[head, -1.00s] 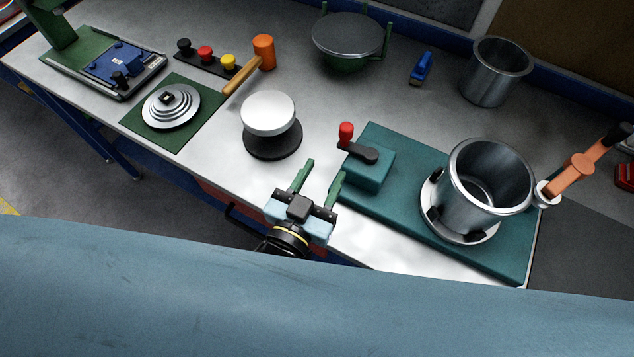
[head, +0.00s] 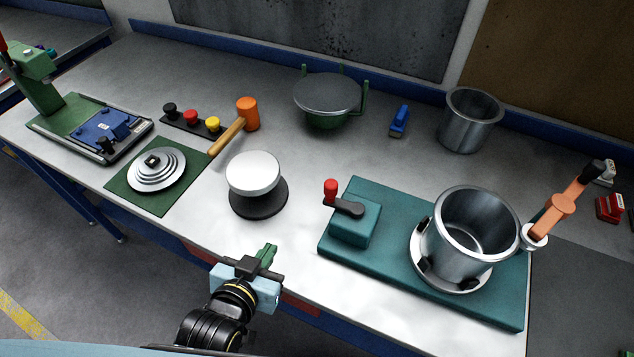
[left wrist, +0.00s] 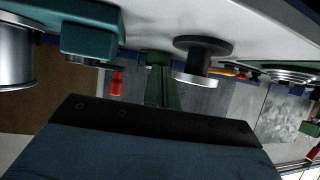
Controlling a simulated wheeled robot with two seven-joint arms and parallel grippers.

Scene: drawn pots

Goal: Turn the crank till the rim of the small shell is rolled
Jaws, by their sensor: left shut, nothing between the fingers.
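The crank (head: 345,207), a dark arm with a red knob, sits on a teal gearbox (head: 354,228) at the left end of a teal base. The red knob also shows in the left wrist view (left wrist: 117,82). A steel shell (head: 447,248) stands upright in a round chuck on that base. An orange-handled lever with a small roller (head: 534,236) is beside its rim. My left gripper (head: 267,256) is shut and empty over the bench's front edge, left of the gearbox and apart from the crank. Its green fingers show in the left wrist view (left wrist: 161,87). My right gripper is not in view.
A white-topped round stand (head: 253,172) is just beyond my left gripper. A mallet (head: 240,122), a green bowl-shaped stand with a grey lid (head: 328,95), a blue brush (head: 399,121) and another steel pot (head: 469,122) stand farther back. Bare bench lies left of the gearbox.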

